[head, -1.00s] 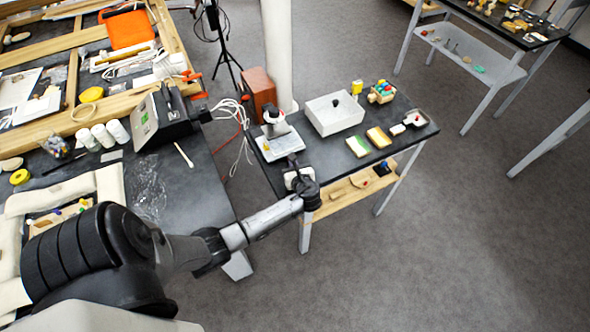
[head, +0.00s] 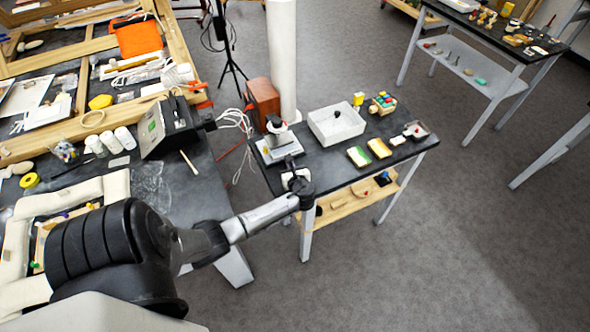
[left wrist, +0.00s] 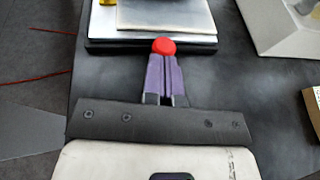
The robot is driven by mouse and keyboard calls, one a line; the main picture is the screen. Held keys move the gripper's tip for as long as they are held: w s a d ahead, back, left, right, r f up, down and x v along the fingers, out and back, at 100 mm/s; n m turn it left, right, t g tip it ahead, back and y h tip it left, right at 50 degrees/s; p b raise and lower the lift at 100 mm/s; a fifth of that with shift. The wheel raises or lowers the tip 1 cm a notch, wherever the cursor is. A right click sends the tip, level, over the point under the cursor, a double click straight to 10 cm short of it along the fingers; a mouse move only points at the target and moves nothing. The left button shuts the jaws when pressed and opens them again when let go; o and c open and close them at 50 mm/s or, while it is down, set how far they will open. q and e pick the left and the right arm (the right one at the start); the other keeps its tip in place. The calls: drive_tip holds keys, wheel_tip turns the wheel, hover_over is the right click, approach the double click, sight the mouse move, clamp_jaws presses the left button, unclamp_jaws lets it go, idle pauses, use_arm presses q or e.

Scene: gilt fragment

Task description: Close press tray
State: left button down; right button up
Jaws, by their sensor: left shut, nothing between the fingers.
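The press (head: 279,147) stands at the left end of the small dark table in the head view. It has a silver-grey plate on a dark base and a dark upright part behind. In the left wrist view its plate (left wrist: 168,16) lies at the top, with the tray's red knob (left wrist: 164,46) at the near edge. My left gripper (head: 291,165) is in front of the press. Its purple fingers (left wrist: 163,62) are shut and empty, with their tips at the red knob. Whether they touch it is unclear. My right gripper is not in view.
A white open box (head: 336,123) stands right of the press. A wooden shelf (head: 350,200) is below the tabletop. A cluttered bench (head: 190,190) stands at left.

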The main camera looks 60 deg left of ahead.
use_arm(q)
drive_tip(key=shift+s+f, duration=0.1)
drive_tip(key=shift+d+p, duration=0.1)
drive_tip(key=shift+p, duration=0.2)
drive_tip(key=p+v, duration=0.2)
drive_tip(key=v, duration=0.2)
drive_tip(key=shift+d+f+p, duration=0.15)
drive_tip(key=shift+f+p, duration=0.2)
drive_tip(key=shift+p, duration=0.05)
drive_tip(key=v, duration=0.9)
drive_tip(key=shift+d, duration=0.35)
drive_tip(key=shift+f, duration=0.1)
